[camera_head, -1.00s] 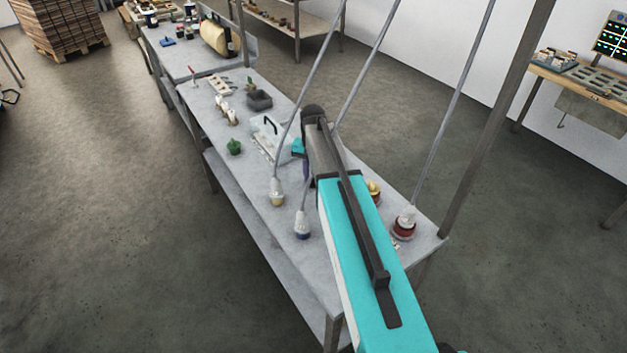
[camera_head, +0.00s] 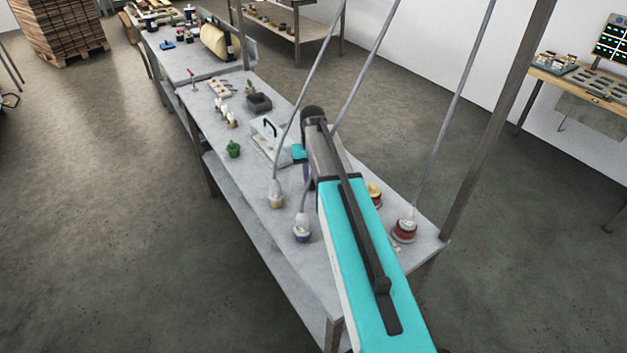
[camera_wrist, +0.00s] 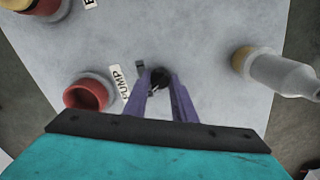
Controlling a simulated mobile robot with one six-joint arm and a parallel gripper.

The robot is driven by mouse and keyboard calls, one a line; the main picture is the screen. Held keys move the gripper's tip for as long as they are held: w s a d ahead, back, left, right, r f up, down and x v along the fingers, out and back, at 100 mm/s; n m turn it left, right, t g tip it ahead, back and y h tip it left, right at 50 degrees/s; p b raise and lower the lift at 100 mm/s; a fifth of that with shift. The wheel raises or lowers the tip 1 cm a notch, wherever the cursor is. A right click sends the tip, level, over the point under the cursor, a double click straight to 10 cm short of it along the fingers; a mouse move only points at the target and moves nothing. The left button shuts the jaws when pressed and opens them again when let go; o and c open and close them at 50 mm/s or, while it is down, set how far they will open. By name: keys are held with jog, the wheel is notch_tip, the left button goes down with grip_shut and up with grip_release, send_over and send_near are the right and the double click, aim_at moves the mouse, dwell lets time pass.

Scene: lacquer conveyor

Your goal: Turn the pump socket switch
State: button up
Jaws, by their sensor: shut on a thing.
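In the wrist view, a small black switch knob (camera_wrist: 160,77) stands on the grey bench top, to the right of the white PUMP label (camera_wrist: 118,78). My gripper (camera_wrist: 159,87) has purple fingers reaching to the knob, one on each side, and is shut on it. A red socket (camera_wrist: 87,94) with a pale base lies left of the label. In the head view my arm covers the knob; only a bit of a purple finger (camera_head: 306,172) shows.
A grey plug with a yellow end (camera_wrist: 275,72) lies right of the fingers. A green object (camera_head: 233,149) and a clear box (camera_head: 268,141) stand farther back.

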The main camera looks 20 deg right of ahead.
jog(key=shift+w, duration=0.1)
jog(key=o, duration=1)
jog(key=shift+o, duration=0.2)
jog(key=shift+r, duration=0.1)
notch_tip(320, 180, up, 14)
jog(key=b, duration=0.3)
jog(key=shift+f, duration=0.25)
